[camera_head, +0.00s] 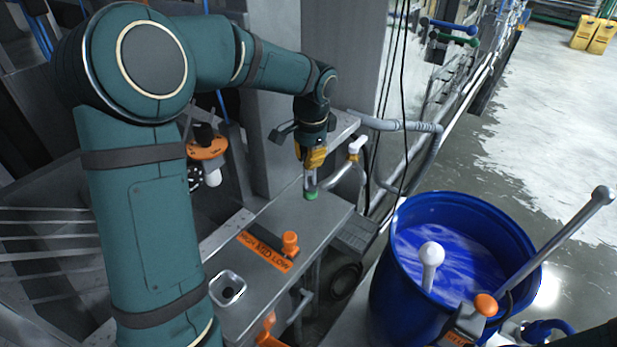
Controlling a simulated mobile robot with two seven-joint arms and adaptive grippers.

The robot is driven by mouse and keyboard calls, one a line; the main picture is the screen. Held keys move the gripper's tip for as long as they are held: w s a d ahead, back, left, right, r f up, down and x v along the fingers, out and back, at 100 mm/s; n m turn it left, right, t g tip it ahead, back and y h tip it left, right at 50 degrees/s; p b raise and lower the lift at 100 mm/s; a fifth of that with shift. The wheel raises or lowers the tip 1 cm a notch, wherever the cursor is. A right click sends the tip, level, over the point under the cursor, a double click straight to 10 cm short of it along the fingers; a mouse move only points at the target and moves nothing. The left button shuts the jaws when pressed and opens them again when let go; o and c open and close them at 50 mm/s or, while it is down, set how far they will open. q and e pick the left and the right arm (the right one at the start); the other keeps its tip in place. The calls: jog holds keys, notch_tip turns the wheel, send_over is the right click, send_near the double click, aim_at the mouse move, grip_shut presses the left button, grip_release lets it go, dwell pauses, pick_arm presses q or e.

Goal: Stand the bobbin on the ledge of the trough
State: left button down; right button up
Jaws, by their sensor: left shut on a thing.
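My left gripper (311,178) is at the end of the green arm, above the far part of the steel trough top. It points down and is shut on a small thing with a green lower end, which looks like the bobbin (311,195). The fingers hide most of it. It is roughly upright, close above or at the steel surface; I cannot tell whether it touches. My right gripper is not in view.
An orange knob (290,243) stands on the steel top. A white-handled tap (356,146) and grey pipe are right of the gripper. A blue barrel (395,293) of blue liquid stands at right. A square steel cup (227,288) is at the near left.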

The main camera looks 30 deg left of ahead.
aim_at(308, 173)
pick_arm(q)
notch_tip(308, 173, down, 5)
jog(key=shift+f, duration=0.2)
dwell(0.3)
jog(key=c, duration=1.1)
grip_release()
jog(key=shift+c, duration=0.2)
